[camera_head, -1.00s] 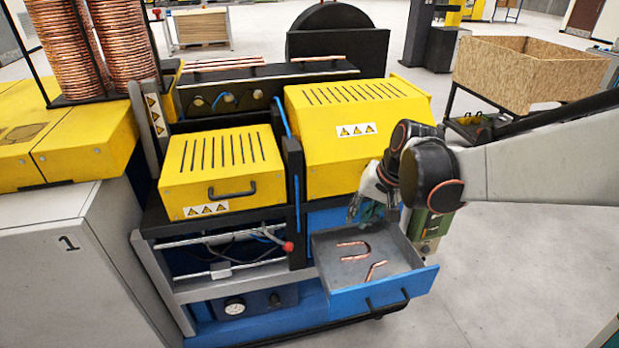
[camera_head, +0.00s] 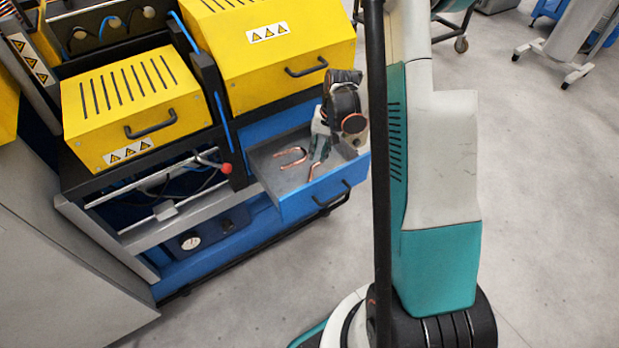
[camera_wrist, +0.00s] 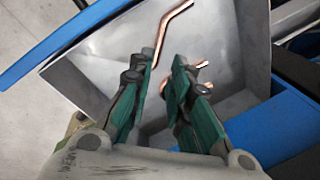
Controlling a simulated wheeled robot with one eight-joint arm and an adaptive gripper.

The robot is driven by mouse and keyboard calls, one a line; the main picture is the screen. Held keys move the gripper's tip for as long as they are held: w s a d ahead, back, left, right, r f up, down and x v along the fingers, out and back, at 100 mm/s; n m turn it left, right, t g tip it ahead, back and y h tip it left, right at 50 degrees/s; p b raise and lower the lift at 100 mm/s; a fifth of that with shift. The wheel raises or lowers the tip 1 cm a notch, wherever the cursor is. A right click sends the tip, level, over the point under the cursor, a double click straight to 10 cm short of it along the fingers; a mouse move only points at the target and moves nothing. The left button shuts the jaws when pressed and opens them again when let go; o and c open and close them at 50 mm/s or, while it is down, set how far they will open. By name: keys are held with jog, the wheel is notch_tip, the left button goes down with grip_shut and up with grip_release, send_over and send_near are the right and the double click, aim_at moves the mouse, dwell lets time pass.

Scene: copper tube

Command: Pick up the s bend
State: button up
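The s bend is a thin copper tube (camera_wrist: 176,22) lying in the open grey-lined drawer. In the wrist view it runs from the top edge down beside my left fingertip. In the head view only its lower end (camera_head: 312,172) shows, below my gripper (camera_head: 319,147), which hides the rest. My gripper (camera_wrist: 166,58) is open, its two green-sided fingers pointing into the drawer with a gap between them. Nothing appears gripped. I cannot tell whether a finger touches the s bend.
A copper U-shaped tube (camera_head: 292,158) lies left of the s bend, partly behind my right finger in the wrist view. The drawer's blue front (camera_head: 318,197) and low walls surround both tubes. A yellow machine cover (camera_head: 270,60) stands above and behind the drawer.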

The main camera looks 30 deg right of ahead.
jog(key=b, duration=0.2)
send_over(311, 174)
jog(key=s, duration=0.1)
jog(key=f, duration=0.6)
jog(key=shift+d, duration=0.35)
jog(key=shift+w+a+f+b, duration=0.15)
jog(key=shift+f+b, duration=0.3)
jog(key=shift+f, duration=0.4)
jog(key=shift+w+f+b, duration=0.15)
jog(key=shift+f+b, duration=0.35)
jog(key=shift+f, duration=0.4)
jog(key=shift+w+a+f+b, duration=0.15)
jog(key=shift+f+b, duration=0.3)
jog(key=shift+f, duration=0.4)
jog(key=shift+d+r, duration=0.1)
grip_shut()
